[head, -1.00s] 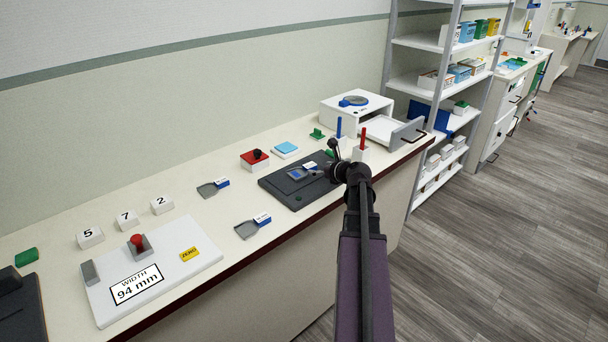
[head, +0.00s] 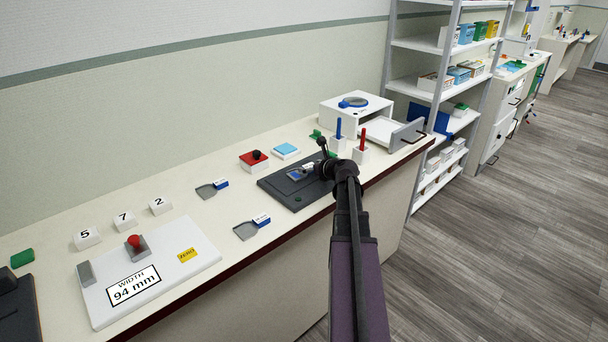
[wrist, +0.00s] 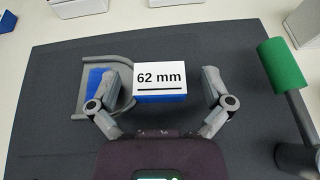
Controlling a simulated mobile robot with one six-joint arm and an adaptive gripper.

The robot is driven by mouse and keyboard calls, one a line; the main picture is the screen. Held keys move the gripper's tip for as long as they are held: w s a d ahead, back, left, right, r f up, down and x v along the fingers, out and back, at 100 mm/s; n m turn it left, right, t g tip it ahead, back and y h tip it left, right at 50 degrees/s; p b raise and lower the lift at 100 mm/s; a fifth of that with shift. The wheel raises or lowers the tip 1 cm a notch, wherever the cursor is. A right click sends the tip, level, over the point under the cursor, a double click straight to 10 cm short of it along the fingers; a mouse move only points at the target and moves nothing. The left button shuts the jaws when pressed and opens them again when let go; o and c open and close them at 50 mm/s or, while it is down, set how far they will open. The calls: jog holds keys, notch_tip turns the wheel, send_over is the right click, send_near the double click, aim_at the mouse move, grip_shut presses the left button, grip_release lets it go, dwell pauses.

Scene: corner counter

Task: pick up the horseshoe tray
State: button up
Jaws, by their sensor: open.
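A small grey tray (wrist: 92,80) with a rounded, horseshoe-like rim and a blue patch inside lies on the dark board in the wrist view. A block labelled "62 mm" (wrist: 160,76), white on top with a blue front, adjoins its right side. The tray also shows on the board in the head view (head: 296,175). My gripper (wrist: 161,84) is open, its fingers on either side of the labelled block. The left finger overlaps the tray's right part in the picture and hides some of it. I cannot tell whether the fingers touch anything.
The dark board (head: 285,190) lies on the counter. A green-topped post (wrist: 283,65) stands to the right in the wrist view. Two other grey labelled trays (head: 206,190) (head: 245,230) lie left of the board. A blue-topped holder (head: 338,132) and red-topped holder (head: 362,140) stand behind the arm.

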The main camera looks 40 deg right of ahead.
jog(key=shift+w, duration=0.15)
dwell(0.4)
jog(key=c, duration=1.2)
